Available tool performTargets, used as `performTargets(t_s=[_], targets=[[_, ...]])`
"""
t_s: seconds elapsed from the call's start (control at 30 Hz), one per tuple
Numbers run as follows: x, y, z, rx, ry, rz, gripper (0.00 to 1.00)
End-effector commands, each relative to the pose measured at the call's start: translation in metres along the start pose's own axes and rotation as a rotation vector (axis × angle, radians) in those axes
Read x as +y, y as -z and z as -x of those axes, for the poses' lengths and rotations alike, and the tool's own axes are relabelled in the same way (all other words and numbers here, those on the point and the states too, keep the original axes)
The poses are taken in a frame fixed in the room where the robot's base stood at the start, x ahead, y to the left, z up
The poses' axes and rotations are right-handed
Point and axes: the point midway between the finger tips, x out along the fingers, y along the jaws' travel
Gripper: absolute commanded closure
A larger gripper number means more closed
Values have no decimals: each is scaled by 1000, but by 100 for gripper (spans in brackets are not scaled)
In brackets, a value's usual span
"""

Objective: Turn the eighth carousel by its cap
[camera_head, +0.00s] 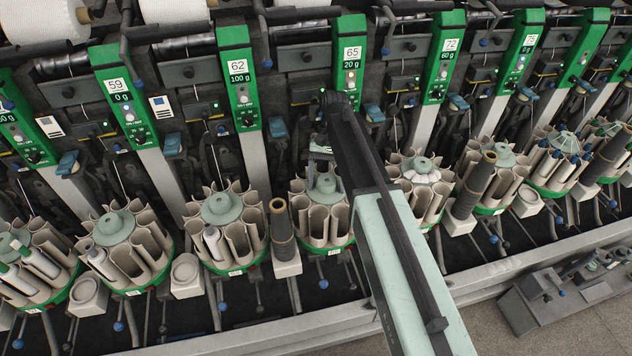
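A row of carousels with upright beige tubes, green bases and pale green caps runs along the machine. The number of each carousel cannot be read, so I cannot tell which is the eighth. My arm reaches in from the bottom right to the middle carousel (327,222), below the panel marked 65. My gripper (317,168) is small and partly hidden by my arm, just at or above the middle carousel's cap (326,186). I cannot tell whether it touches the cap or whether its fingers are open. The carousel to its left (224,235) has a similar cap (221,208).
Dark yarn cones stand on pegs left (281,222) and right (473,186) of the middle carousels. Green control panels (238,80) and grey posts rise behind. A metal rail (285,335) runs along the front. A dark box (560,290) stands on the floor at right.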

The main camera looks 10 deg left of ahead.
Motion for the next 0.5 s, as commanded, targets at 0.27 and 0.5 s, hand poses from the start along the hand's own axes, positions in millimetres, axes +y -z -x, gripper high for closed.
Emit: performTargets(t_s=[0.27,0.5], targets=[[-1,-3,31,0,0,0,24],[0,-4,74,-1,0,0,24]])
